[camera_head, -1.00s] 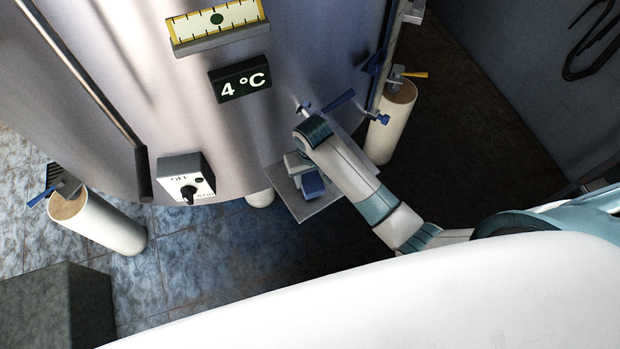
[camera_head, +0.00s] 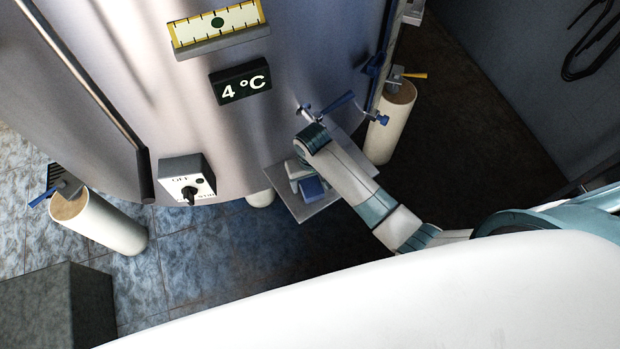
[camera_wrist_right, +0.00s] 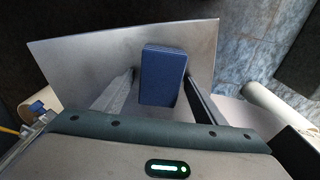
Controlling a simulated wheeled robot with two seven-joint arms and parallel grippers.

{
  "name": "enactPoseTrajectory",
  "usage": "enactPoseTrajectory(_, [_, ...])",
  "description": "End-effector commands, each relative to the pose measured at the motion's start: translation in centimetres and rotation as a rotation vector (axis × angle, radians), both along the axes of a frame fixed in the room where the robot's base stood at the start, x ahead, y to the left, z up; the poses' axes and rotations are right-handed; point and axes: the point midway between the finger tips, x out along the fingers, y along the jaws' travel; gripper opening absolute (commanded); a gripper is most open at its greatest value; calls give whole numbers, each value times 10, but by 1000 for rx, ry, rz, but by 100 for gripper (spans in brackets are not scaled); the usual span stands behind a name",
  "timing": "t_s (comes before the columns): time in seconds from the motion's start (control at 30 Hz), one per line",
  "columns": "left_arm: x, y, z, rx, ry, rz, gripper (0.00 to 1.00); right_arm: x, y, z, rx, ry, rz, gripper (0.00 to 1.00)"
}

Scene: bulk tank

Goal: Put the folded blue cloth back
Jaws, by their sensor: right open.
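The folded blue cloth (camera_head: 313,189) lies on a grey metal shelf (camera_head: 322,207) beside the tank. In the right wrist view the cloth (camera_wrist_right: 163,76) is a dark blue block lying flat on the shelf plate (camera_wrist_right: 85,50). My right gripper (camera_wrist_right: 162,72) is open, with one finger on each side of the cloth. A small gap shows on both sides. In the head view my right gripper (camera_head: 299,170) is over the shelf, partly hidden by my forearm. My left gripper is not in view.
The steel tank (camera_head: 130,90) stands behind the shelf, with a switch box (camera_head: 187,180) and a 4 °C display (camera_head: 241,82). A blue-handled valve (camera_head: 338,104) is close to my right wrist. Pale tank legs (camera_head: 391,125) stand nearby.

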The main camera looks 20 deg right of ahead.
Motion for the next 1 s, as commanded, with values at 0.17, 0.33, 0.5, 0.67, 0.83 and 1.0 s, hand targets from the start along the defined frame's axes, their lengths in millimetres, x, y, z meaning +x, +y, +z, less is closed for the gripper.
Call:
enactPoseTrajectory(0.17, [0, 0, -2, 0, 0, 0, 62, 0, 0, 5, 1, -2, 0, 65])
enactPoseTrajectory(0.33, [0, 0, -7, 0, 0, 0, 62, 0, 0, 19, 1, -3, 0, 65])
enactPoseTrajectory(0.5, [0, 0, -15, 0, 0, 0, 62, -2, 0, 44, 2, -5, 0, 65])
enactPoseTrajectory(0.67, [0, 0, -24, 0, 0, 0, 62, -4, 0, 73, 2, -6, 0, 65])
enactPoseTrajectory(0.83, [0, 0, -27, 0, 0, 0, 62, -7, 0, 103, 0, -4, 0, 65])
enactPoseTrajectory(1.0, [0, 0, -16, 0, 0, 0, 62, -9, 0, 119, 0, -1, 0, 65])
